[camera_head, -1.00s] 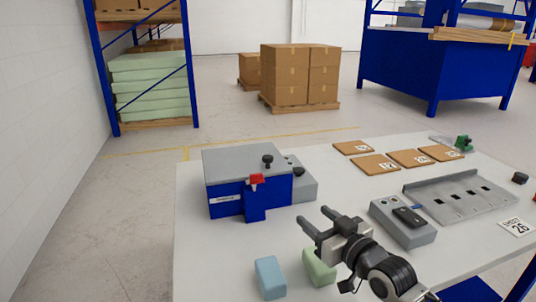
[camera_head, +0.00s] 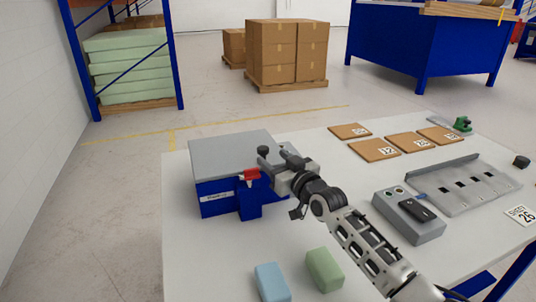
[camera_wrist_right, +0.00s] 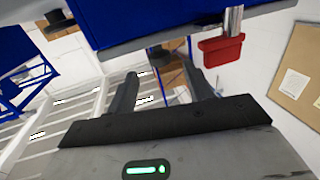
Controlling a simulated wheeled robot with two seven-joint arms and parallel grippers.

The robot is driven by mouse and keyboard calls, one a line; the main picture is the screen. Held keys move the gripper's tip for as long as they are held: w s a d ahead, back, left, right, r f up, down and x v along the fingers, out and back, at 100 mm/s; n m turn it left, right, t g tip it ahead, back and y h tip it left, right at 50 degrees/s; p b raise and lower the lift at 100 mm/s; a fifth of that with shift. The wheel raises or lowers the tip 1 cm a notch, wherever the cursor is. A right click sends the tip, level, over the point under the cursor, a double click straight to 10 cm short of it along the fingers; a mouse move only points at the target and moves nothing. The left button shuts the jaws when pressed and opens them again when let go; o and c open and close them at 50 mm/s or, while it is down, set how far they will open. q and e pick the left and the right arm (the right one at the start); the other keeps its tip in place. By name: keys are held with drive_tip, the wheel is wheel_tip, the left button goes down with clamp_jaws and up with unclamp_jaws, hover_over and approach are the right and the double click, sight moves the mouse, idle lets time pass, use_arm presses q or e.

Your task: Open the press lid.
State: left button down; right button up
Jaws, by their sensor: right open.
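The press is a blue box (camera_head: 215,197) with a flat grey lid (camera_head: 225,150) at the left of the table, and the lid is shut. A black knob (camera_head: 263,151) stands on the lid near its right front edge. A red latch (camera_head: 250,174) sits on the front; it also shows in the right wrist view (camera_wrist_right: 222,48). My right gripper (camera_head: 276,160) is open beside the knob, at the lid's right end. Whether its fingers touch the knob is unclear. In the right wrist view its spread fingers (camera_wrist_right: 164,88) point toward the press. My left gripper is out of view.
A blue foam block (camera_head: 272,282) and a green foam block (camera_head: 325,270) lie at the table's front. A grey control box (camera_head: 408,215), a slotted metal plate (camera_head: 470,185) and several brown labelled pads (camera_head: 373,150) fill the right side.

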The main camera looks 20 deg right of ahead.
sight(266, 152)
drive_tip(key=x, duration=0.2)
drive_tip(key=shift+w+a+f, duration=0.1)
drive_tip(key=shift+w, duration=0.25)
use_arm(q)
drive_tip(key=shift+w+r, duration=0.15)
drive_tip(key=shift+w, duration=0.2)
use_arm(e)
drive_tip(key=shift+w+a, duration=0.1)
drive_tip(key=shift+w, duration=0.45)
